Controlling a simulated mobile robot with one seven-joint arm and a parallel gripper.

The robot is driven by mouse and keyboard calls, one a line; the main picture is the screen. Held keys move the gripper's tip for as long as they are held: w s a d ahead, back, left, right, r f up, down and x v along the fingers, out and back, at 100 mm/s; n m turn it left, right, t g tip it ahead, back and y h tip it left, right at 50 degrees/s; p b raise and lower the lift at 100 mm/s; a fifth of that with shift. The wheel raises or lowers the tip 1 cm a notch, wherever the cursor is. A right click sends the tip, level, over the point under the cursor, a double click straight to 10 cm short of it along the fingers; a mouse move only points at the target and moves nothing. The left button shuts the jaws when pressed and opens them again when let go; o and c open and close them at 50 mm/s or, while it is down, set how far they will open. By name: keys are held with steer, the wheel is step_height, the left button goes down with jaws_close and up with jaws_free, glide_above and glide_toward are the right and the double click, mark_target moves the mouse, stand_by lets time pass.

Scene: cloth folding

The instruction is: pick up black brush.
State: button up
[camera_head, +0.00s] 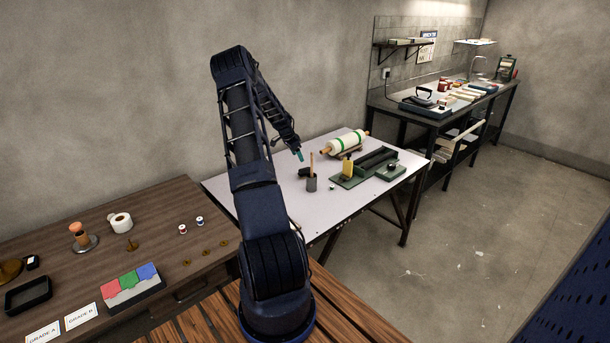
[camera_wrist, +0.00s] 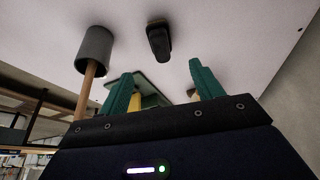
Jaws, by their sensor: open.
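The black brush (camera_head: 304,172) appears as a small dark object on the white table (camera_head: 240,191), just behind a grey cup (camera_head: 311,184). In the wrist view the brush (camera_wrist: 159,41) lies on the white surface, beyond and roughly between my fingertips, not touching them. My gripper (camera_head: 299,155) is above the table near the brush. In the wrist view its two green fingers (camera_wrist: 163,80) are spread apart with nothing gripped between them.
The grey cup (camera_wrist: 95,48) with a wooden stick stands close beside the brush. A green board (camera_head: 350,181) with a yellow block (camera_head: 347,167) lies to the right, and a white roller (camera_head: 346,142) lies behind. The white table's left part is clear.

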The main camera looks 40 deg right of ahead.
mark_target(305, 169)
steer(key=x, duration=1.2)
steer(key=shift+d, duration=0.25)
steer(key=shift+c, duration=0.3)
steer(key=c, duration=1)
